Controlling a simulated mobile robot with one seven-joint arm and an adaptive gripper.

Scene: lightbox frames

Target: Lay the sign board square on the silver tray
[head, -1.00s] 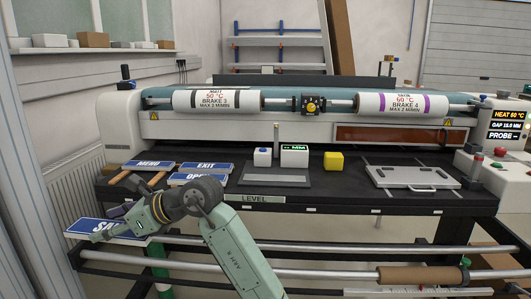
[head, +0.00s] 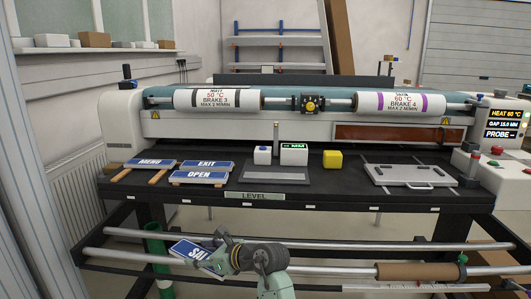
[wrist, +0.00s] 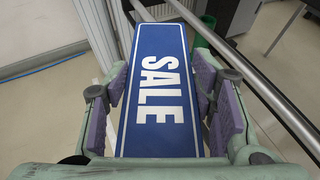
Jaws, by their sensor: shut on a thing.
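The blue sign board with white SALE lettering (head: 192,252) is in front of the table, below its front edge. It is partly hidden by my gripper (head: 222,256) in the head view. In the wrist view the SALE board (wrist: 150,40) lies lengthwise between the purple finger pads of my gripper (wrist: 162,110), which is shut on its long edges. The silver tray (head: 390,179), a flat plate with a front handle, lies at the right of the black table. My gripper is well to the left of it and lower.
Blue MENU, EXIT and OPEN boards (head: 198,177) lie on wooden strips at the table's left. A grey plate (head: 275,173), small boxes and a yellow cube (head: 333,159) are mid-table. Metal rails (head: 330,245) run in front. A control box (head: 492,172) stands right of the tray.

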